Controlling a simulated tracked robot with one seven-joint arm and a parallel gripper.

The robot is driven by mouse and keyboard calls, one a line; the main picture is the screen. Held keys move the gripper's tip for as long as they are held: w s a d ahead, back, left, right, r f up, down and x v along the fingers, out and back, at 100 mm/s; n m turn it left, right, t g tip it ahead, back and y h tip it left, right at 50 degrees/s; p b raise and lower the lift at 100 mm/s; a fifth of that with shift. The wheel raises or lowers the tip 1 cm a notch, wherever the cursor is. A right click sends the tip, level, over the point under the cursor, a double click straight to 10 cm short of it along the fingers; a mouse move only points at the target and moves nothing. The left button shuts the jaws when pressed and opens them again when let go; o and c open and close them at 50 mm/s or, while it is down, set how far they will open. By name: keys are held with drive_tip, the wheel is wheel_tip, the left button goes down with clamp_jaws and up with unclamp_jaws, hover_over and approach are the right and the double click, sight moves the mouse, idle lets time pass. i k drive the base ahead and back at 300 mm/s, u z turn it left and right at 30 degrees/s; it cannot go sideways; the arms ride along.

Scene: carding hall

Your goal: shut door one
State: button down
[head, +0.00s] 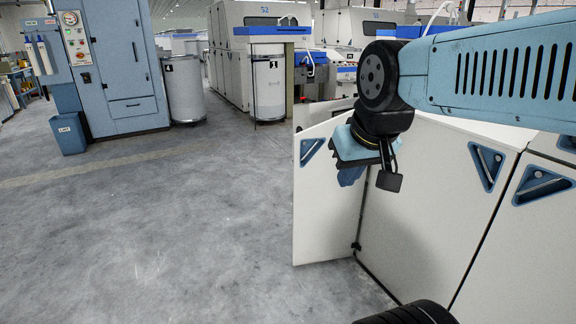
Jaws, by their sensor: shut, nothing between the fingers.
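A white door (322,205) stands open at the left end of a row of white panels, swung out over the floor. It has a blue triangular handle recess (311,151) near its top left corner. A dark hinge shows low at its right edge. I see no number on it, so I cannot tell for sure that it is door one. My gripper (351,177) is shut and empty, pointing down beside the door's upper right part and covering some of it. I cannot tell whether it touches the door.
More white panels (430,200) with blue triangular handles (487,166) continue to the right and look closed. The grey floor (150,235) left of the door is clear. A blue cabinet (115,65), a bin (68,133), a white can (185,90) and machines (262,50) stand farther back.

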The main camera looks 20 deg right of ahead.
sight(326, 214)
drive_tip(key=z, duration=0.3)
drive_tip(key=i, duration=0.95)
drive_tip(key=z, duration=0.35)
drive_tip(key=k, duration=0.75)
drive_tip(key=z, duration=0.25)
drive_tip(key=i, duration=0.75)
drive_tip(key=u, duration=0.15)
